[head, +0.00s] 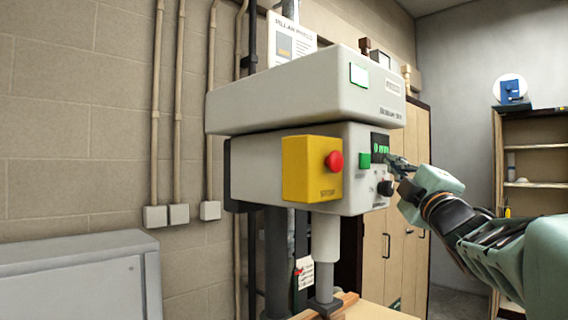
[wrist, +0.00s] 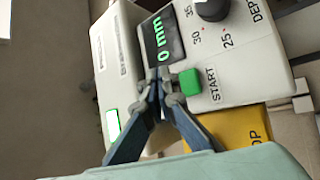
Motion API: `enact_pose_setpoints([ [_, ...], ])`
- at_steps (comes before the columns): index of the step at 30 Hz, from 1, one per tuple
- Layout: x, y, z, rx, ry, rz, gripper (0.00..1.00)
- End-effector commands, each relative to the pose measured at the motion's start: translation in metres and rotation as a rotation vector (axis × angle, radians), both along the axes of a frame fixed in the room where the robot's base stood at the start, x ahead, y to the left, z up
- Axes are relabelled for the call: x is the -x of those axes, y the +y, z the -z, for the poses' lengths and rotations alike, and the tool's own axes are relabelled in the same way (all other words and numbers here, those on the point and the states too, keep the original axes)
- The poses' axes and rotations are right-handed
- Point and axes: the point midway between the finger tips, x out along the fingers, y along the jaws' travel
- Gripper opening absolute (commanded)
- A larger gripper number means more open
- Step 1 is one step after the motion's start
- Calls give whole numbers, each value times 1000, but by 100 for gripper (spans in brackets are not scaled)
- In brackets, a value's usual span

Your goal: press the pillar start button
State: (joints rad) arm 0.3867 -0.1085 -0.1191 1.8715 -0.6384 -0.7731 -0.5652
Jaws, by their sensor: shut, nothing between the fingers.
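The green start button (head: 364,160) sits on the front of the grey pillar machine's head (head: 262,105), left of a black display reading 0 mm (head: 380,147). In the wrist view the button (wrist: 190,82) is a green square beside the word START. My gripper (head: 392,163) is in front of the machine's panel, right of the button in the head view. In the wrist view its shut, empty fingertips (wrist: 157,84) are just left of the button, near the display's (wrist: 163,37) lower edge. I cannot tell whether they touch the panel.
A yellow stop box (head: 303,168) with a red button (head: 334,161) stands out left of the start button. A black depth knob (wrist: 212,8) is on the panel. A grey cabinet (head: 80,280) is at lower left. Wooden lockers (head: 410,240) stand behind.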

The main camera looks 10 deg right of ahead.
Motion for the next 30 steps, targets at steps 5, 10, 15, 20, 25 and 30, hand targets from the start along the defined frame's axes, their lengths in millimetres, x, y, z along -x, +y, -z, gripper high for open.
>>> enact_pose_setpoints([
  [5,13,-10,0,-1,-1,0,0],
  [10,16,-12,0,0,0,-1,0],
  [15,16,-12,-1,1,-2,-1,0],
  [20,17,-12,-1,1,-2,-1,0],
  [25,15,-10,-1,1,-2,-1,0],
  [30,2,0,0,-1,1,-4,0],
])
